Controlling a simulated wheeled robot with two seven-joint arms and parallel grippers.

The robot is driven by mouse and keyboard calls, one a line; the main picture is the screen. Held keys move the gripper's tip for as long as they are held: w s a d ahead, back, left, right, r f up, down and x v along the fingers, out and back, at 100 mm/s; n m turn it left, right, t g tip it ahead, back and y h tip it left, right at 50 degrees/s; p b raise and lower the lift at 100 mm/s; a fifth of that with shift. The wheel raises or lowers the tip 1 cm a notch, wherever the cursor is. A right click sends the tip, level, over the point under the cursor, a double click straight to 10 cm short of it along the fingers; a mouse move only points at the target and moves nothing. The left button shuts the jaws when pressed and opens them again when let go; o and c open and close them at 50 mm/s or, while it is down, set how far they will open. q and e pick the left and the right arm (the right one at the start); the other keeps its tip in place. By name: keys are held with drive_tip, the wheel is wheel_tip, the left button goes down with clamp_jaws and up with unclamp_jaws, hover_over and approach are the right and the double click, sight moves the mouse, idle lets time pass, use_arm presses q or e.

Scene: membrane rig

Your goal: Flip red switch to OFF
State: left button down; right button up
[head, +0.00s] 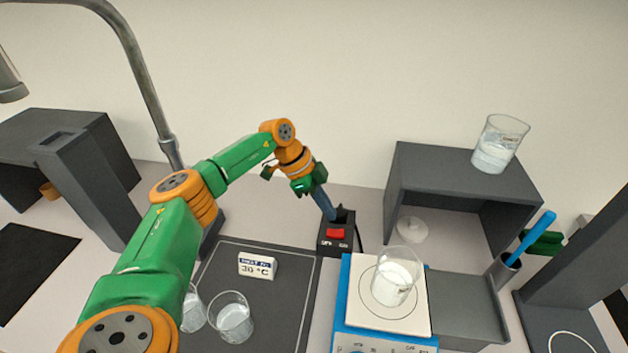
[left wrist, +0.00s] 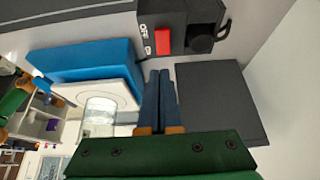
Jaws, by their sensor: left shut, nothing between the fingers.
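The red switch (head: 335,234) sits on a small dark box (head: 329,249) at the back of the bench. In the left wrist view the red switch (left wrist: 163,40) shows beside white lettering that includes "OFF". I cannot tell which side of the rocker is pressed down. My left gripper (head: 329,214) is just behind and above the box in the head view, its blue-grey fingers pointing down. In the left wrist view its fingers (left wrist: 160,74) are shut together and empty, with their tips near the switch. I cannot tell if they touch the box.
A blue-and-white hotplate (head: 424,324) with a beaker (head: 394,282) stands right of the box. A dark shelf (head: 440,168) carries another beaker (head: 497,145). A dark mat (head: 285,300) holds a label block (head: 257,265) and two beakers. A cup (head: 503,270) holds a blue stick.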

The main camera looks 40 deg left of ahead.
use_arm(q)
drive_tip(key=s+a+r+b, duration=0.2)
drive_tip(key=s+a+r, duration=0.1)
drive_tip(key=a+r, duration=0.3)
wheel_tip(320, 180, up, 13)
drive_tip(key=p, duration=0.5)
drive_tip(key=shift+w+d, duration=0.15)
drive_tip(key=shift+d, duration=0.1)
use_arm(e)
wheel_tip(320, 180, up, 2)
drive_tip(key=shift+r, duration=0.2)
use_arm(q)
drive_tip(key=shift+a, duration=0.1)
use_arm(e)
drive_tip(key=shift+a, duration=0.1)
